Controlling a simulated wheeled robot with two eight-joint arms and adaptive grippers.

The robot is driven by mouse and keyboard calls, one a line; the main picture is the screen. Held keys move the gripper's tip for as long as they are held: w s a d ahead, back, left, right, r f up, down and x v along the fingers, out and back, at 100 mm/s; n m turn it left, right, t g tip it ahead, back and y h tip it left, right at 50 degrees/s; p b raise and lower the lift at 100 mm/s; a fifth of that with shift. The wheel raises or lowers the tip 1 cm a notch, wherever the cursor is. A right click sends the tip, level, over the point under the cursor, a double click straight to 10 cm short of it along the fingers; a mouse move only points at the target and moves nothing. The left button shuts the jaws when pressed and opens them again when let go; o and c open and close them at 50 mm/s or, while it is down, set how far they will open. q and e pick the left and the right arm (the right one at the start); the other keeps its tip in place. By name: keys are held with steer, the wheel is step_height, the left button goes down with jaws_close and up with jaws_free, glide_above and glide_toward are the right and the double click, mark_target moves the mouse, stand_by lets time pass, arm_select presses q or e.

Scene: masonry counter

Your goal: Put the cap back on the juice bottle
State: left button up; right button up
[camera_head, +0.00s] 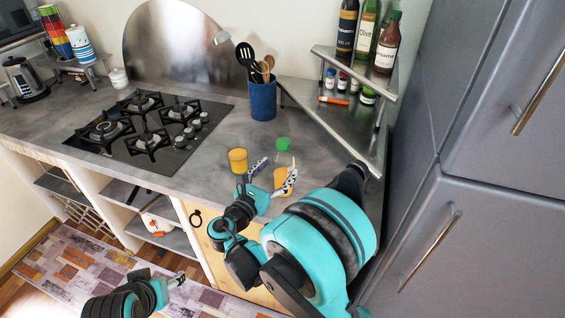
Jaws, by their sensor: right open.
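The juice bottle (281,175) stands upright on the counter, with orange juice in its lower part and a clear upper part. The green cap (283,144) shows at the bottle's top end; I cannot tell whether it sits on the neck or lies behind it. My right gripper (272,175) is open at the bottle, with one finger to its left and the other in front of its right side, hiding part of it. I cannot tell whether they touch. My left gripper (179,280) is low in front of the counter, away from the bottle; its opening is unclear.
A yellow-orange cup (238,160) stands just left of the bottle. A blue utensil holder (262,100) is behind, and a metal corner shelf (335,125) with bottles and jars stands behind right. A gas hob (150,125) lies left. A grey fridge (480,190) bounds the right.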

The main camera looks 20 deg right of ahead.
steer(key=p+v, duration=0.1)
steer(key=v, duration=0.7)
steer(key=shift+s+a, duration=0.2)
steer(key=s+d+f+m+g+y, duration=0.2)
steer(key=s+d+m+g+y, duration=0.3)
steer(key=d+m, duration=0.5)
steer(key=s+a+m+y, duration=0.1)
steer(key=s+m+y, duration=0.6)
steer(key=s+m, duration=0.5)
steer(key=f+m, duration=0.1)
steer(key=m, duration=0.4)
steer(key=shift+g+y, duration=0.3)
steer(key=shift+y, duration=0.1)
steer(key=shift+s+a, duration=0.1)
